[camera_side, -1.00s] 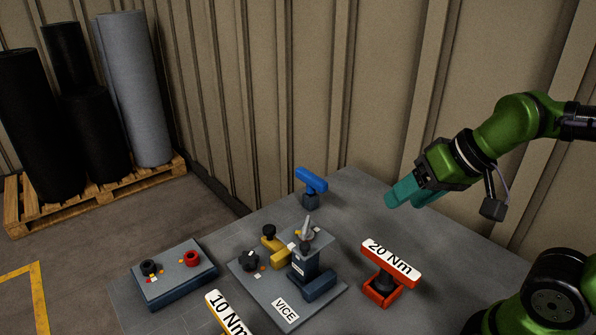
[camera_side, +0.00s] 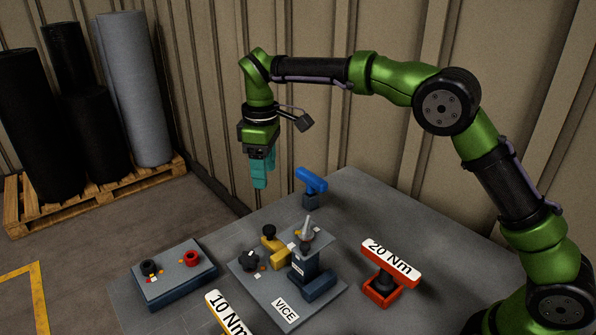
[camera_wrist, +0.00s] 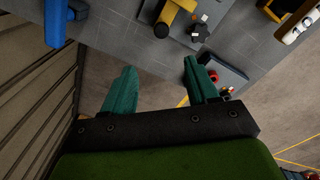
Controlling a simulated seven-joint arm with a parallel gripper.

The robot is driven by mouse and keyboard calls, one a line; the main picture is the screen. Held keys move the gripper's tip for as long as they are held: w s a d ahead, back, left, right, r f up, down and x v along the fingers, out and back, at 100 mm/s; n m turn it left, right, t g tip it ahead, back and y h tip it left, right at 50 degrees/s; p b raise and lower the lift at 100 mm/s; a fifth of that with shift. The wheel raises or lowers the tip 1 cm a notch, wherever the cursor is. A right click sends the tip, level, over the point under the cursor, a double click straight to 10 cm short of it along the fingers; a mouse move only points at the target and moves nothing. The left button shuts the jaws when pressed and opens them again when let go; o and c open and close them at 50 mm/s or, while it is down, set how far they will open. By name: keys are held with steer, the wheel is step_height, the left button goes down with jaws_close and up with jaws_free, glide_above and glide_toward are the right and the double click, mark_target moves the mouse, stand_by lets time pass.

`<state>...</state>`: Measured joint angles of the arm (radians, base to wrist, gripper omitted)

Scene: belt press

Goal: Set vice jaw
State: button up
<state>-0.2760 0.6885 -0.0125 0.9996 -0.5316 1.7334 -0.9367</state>
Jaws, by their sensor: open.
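The vice (camera_side: 302,270) stands on its grey base plate (camera_side: 258,285) with a "VICE" label, in the middle of the table. It has a yellow part (camera_side: 274,245) with a black knob, a black star knob (camera_side: 250,260) and a grey pointed lever (camera_side: 307,232). In the wrist view the vice's yellow part (camera_wrist: 180,13) shows at the top, cut off by the frame edge. My gripper (camera_side: 262,185) has teal fingers pointing down, in the air above and behind the vice, touching nothing. In the wrist view my gripper (camera_wrist: 160,90) is open and empty.
A blue-handled tool (camera_side: 311,181) stands behind the vice. A red "20 Nm" tool (camera_side: 391,262) stands right, a yellow "10 Nm" tool (camera_side: 226,312) at front. A control box (camera_side: 175,275) with black and red knobs is left. Rolls (camera_side: 135,90) stand on a pallet.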

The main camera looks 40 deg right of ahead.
mark_target(269, 228)
steer(key=shift+n, duration=0.7)
step_height(269, 228, down, 15)
steer(key=shift+s+f, duration=0.1)
steer(key=shift+s, duration=0.05)
jaws_close()
